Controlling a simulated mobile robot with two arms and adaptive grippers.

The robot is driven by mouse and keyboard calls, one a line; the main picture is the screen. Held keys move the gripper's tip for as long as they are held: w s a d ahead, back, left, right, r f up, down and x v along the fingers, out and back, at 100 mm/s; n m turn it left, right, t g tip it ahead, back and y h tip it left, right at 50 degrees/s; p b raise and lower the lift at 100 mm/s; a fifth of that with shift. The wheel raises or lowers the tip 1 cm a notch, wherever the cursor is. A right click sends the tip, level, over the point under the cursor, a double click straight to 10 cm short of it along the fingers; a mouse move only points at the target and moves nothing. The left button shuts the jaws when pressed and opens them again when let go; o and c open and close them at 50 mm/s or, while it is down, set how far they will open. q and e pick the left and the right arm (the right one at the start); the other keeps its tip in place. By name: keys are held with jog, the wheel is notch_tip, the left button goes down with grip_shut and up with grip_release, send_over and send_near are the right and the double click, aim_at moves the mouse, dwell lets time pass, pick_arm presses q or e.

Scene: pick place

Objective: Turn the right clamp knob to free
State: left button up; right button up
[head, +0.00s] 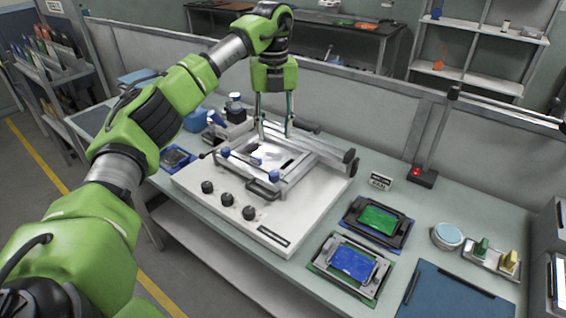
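A white machine base (310,215) on the bench carries a metal frame. Small blue knobs sit along the frame's front edge: a left one (225,152) and a right one (274,176). I take the right one as the right clamp knob, though its setting is too small to read. My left gripper (276,134) points down over the back of the frame, behind the blue knobs. Its two fingers are spread apart, with nothing visible between them. Whether the fingertips touch the frame is unclear. My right gripper is not in view.
Several black knobs (228,199) line the base's front. Trays with a green board (379,220) and a blue board (353,262) lie to the right, near a round tin (447,235) and a stamp tray (490,259). A lamp post (436,135) stands behind. A low partition (370,105) backs the bench.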

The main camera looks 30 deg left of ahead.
aim_at(274, 173)
pick_arm(q)
jog(key=f, duration=0.2)
jog(key=s+f, duration=0.1)
jog(key=f+p, duration=0.1)
jog(key=f, duration=0.1)
jog(key=shift+s+f, duration=0.25)
jog(key=shift+f, duration=0.05)
jog(key=f, duration=0.3)
jog(key=shift+w+f+p, duration=0.25)
jog(key=shift+f+p, duration=0.1)
jog(key=shift+f, duration=0.05)
notch_tip(274, 173, down, 2)
jog(key=shift+f, duration=0.1)
jog(key=shift+s+d+f, duration=0.1)
jog(key=shift+f, duration=0.6)
jog(key=shift+c, duration=1.1)
grip_shut()
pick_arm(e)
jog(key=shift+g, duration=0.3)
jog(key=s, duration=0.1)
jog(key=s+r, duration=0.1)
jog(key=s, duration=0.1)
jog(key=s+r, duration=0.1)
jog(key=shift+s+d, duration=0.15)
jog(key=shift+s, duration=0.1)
